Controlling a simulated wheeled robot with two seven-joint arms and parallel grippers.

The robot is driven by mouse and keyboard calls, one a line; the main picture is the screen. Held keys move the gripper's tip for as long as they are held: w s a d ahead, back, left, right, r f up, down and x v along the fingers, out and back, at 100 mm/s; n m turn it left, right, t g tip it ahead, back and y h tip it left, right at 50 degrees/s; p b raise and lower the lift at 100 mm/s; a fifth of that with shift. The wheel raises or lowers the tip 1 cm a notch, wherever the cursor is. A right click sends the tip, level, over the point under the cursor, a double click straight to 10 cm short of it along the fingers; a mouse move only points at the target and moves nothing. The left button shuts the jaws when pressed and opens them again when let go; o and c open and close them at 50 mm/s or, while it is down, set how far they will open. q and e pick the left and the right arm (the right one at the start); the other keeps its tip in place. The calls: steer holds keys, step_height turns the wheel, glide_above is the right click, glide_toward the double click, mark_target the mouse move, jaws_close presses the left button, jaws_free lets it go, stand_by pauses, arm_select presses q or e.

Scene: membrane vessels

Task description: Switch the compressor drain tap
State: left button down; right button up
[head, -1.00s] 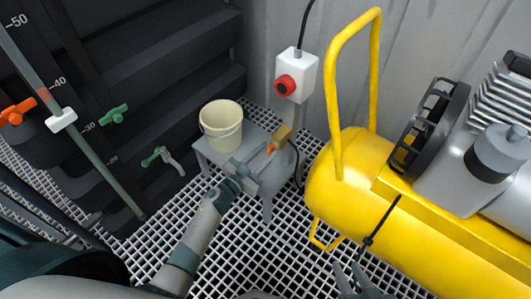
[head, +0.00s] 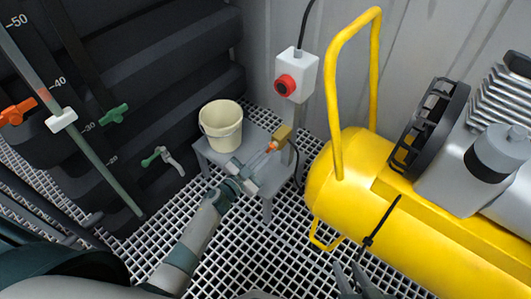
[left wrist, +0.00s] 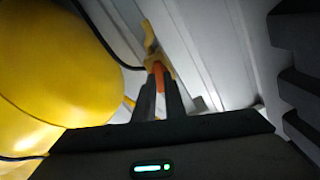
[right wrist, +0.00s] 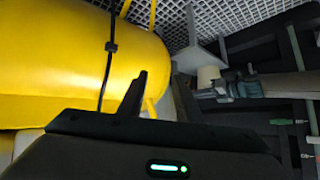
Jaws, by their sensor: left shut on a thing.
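The drain tap is a brass body (head: 283,133) with an orange lever (head: 272,147), beside the small grey table and left of the yellow compressor (head: 400,215). In the left wrist view the brass body (left wrist: 154,62) and orange lever (left wrist: 159,77) sit straight ahead. My left gripper (head: 266,153) is shut on the orange lever, with a dark finger on each side of it in the left wrist view. The fingers hide part of the lever. My right gripper (head: 350,277) is open and empty in front of the compressor, low in the head view.
A cream bucket (head: 221,125) stands on the grey table (head: 260,185), close to my left gripper. A white box with a red knob (head: 295,78) is on a post behind the tap. Dark stepped panels with orange and green valves line the left. The grating floor is open.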

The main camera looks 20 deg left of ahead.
arm_select(q)
steer(key=m, duration=0.2)
steer(key=shift+d+m, duration=0.1)
steer(key=shift+m, duration=0.2)
steer(key=shift+m+b, duration=0.3)
steer(key=shift+m, duration=0.6)
steer(key=shift+d+f+m+b, duration=0.1)
steer(key=shift+m+b, duration=0.6)
steer(key=shift+m, duration=1.6)
steer(key=shift+f+m+b, duration=0.1)
steer(key=shift+m+b, duration=0.55)
steer(key=shift+m, duration=1.65)
arm_select(e)
steer(key=w+a+r+t+y, duration=0.1)
steer(key=w+r+t, duration=0.1)
steer(key=r, duration=0.3)
steer(key=w+a+r+t+y, duration=0.1)
steer(key=w+a+r+t, duration=0.1)
steer(key=r+t, duration=0.2)
steer(key=shift+a+r+n+t, duration=0.3)
steer(key=shift+r+t, duration=0.1)
steer(key=shift+r, duration=0.35)
arm_select(q)
steer(key=c, duration=1.8)
jaws_free()
arm_select(e)
steer(key=shift+d, duration=0.1)
arm_select(q)
steer(key=shift+s, duration=0.15)
